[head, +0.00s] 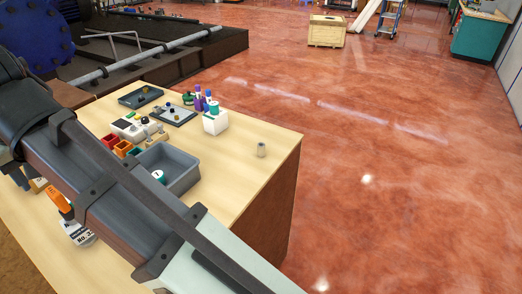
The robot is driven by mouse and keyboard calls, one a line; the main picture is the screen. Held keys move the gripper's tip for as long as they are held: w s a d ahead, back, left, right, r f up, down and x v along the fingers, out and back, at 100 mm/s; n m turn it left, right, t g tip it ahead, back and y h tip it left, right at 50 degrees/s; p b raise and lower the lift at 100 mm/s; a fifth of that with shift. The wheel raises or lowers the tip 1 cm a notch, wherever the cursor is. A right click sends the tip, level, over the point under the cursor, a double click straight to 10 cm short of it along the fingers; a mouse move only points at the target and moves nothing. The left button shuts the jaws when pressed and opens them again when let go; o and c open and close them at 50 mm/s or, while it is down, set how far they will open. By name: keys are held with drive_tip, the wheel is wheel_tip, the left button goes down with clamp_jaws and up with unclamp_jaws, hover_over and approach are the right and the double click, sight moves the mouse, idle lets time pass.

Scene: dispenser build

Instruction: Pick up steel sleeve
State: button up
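A small grey cylinder that looks like the steel sleeve (261,149) stands upright on the wooden table (233,196), near its right edge. It stands apart from the other items, with bare table around it. My arm crosses the picture from the left to the bottom edge, in front of the table. My gripper is out of the picture, so its state and its distance from the sleeve do not show.
A grey bin (181,166) stands left of the sleeve, with a white-and-green item (159,176) in it. A white box (215,122) with bottles, small red and green bins (122,148) and dark trays (140,97) stand behind. My arm hides part of the table.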

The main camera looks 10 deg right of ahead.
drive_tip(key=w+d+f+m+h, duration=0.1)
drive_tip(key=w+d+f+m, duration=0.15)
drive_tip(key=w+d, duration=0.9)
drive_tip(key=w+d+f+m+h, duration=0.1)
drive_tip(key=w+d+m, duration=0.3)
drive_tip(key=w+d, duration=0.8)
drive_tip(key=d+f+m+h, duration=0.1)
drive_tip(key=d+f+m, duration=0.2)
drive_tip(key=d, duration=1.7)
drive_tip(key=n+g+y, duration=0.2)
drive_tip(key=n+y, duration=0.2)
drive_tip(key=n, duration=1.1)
approach(262, 144)
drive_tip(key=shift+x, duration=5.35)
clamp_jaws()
